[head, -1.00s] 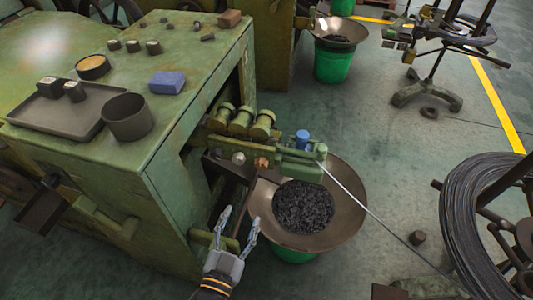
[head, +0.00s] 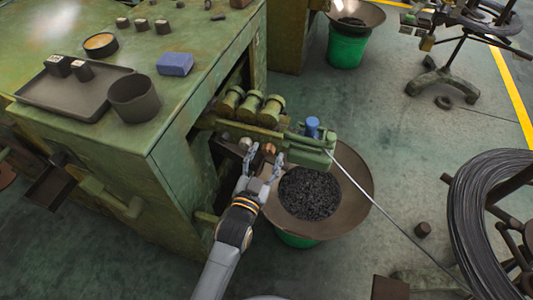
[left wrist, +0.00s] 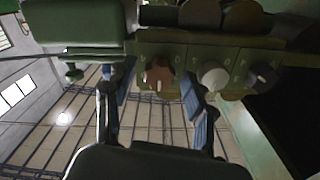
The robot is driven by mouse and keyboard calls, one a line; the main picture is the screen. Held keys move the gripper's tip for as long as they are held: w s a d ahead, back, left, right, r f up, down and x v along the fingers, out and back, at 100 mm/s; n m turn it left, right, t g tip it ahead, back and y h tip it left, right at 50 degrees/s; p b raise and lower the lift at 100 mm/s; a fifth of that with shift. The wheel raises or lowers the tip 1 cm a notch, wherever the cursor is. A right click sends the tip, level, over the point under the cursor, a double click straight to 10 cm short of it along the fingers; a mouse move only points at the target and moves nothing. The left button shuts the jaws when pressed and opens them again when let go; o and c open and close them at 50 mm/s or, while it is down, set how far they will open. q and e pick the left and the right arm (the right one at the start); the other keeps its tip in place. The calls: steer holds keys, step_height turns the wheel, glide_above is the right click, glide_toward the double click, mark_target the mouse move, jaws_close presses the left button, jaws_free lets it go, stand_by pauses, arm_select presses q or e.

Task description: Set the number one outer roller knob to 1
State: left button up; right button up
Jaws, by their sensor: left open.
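My left gripper (head: 264,164) is open, its two fingers reaching up toward the green roller unit (head: 262,131) on the machine's side. In the left wrist view a row of round knobs sits on the panel: a copper-brown knob (left wrist: 159,73), a white knob (left wrist: 213,76) and a black knob (left wrist: 263,74). The copper-brown knob lies between the open fingers, with no grip on it seen. The white knob is just outside the right finger. Small marks surround the knobs, too small to read. Which knob is number one outer roller cannot be told. My right gripper is not in view.
A wide pan (head: 357,180) of dark pieces stands below the unit, on a green bin. A wire (head: 390,220) runs from the unit to a wire coil (head: 475,220) at right. The green machine top (head: 215,60) holds a tray, a cup and a blue block.

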arm_select(q)
steer(key=shift+w+d, duration=0.15)
steer(key=shift+w, duration=0.3)
steer(key=shift+c, duration=0.3)
jaws_close()
